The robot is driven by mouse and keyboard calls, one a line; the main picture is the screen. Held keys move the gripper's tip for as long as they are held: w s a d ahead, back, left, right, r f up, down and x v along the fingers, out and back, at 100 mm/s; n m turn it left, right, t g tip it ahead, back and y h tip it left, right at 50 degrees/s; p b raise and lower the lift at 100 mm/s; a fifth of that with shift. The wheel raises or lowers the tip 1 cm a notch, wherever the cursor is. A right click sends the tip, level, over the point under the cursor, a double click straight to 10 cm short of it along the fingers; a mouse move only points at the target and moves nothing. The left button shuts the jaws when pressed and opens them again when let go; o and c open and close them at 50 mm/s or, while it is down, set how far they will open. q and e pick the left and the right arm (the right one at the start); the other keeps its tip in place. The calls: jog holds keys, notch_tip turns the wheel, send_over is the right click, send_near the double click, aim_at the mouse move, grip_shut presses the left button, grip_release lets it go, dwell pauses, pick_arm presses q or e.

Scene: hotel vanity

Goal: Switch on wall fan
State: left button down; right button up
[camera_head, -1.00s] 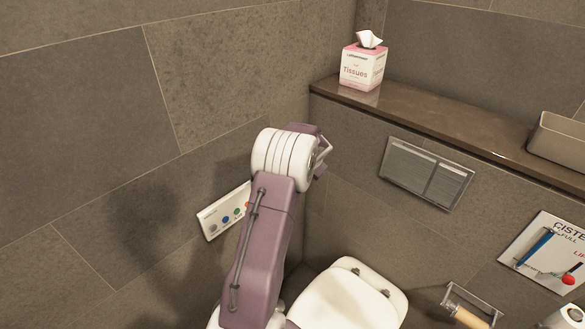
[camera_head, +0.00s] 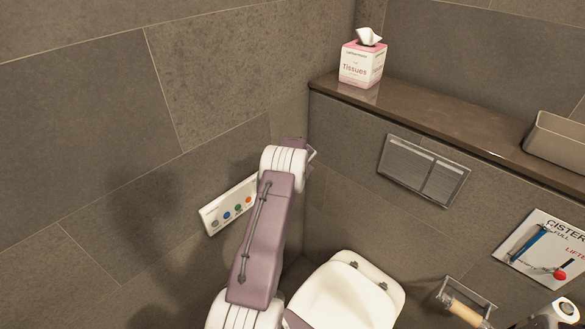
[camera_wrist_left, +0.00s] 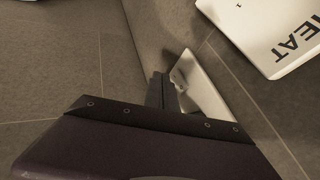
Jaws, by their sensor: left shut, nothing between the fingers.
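No wall fan shows in either view. A white panel (camera_head: 228,207) with several coloured round buttons is fixed to the left wall in the head view, its right end covered by my left arm. My left gripper (camera_wrist_left: 162,88) shows in the wrist view as dark fingers, shut and empty, close to the wall. Just beyond the fingers is a white plate (camera_wrist_left: 203,92) with a small pale raised part beside the fingertips. I cannot tell whether they touch. In the head view the fingers are hidden behind my arm.
A white sign (camera_wrist_left: 270,35) with dark letters is at the wrist view's upper right. The upper left wall is clear.

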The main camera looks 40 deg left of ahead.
pick_arm(q)
jog(key=shift+a+f, duration=0.1)
jog(key=shift+a, duration=0.7)
jog(key=shift+a, duration=0.2)
